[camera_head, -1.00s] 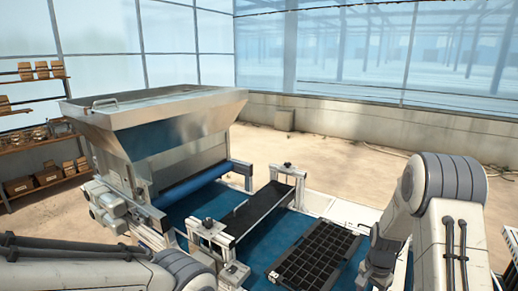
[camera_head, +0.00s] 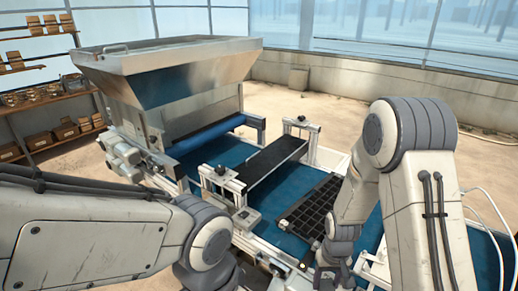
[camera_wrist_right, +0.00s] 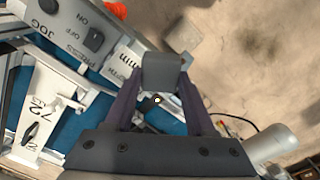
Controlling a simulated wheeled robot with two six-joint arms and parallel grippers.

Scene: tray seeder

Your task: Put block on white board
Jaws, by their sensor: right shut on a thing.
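My right gripper (camera_wrist_right: 161,84) is shut on a small grey block (camera_wrist_right: 163,68), which sits between its two dark fingertips in the right wrist view. In the head view my right arm reaches down at the right, in front of the black cell tray, and its fingertips and the block cannot be made out. A white board marked 72 (camera_wrist_right: 45,110) shows at the left of the right wrist view, apart from the block; I cannot tell if it is the task's white board. My left arm comes in from the left, its gripper out of view.
A black cell tray (camera_head: 312,207) lies on the blue seeder bed (camera_head: 219,152), partly hidden by my right arm. A steel hopper (camera_head: 180,72) and a black cross belt (camera_head: 275,157) stand beyond. A grey control panel (camera_wrist_right: 82,32) with switches lies close to the block in the wrist view.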

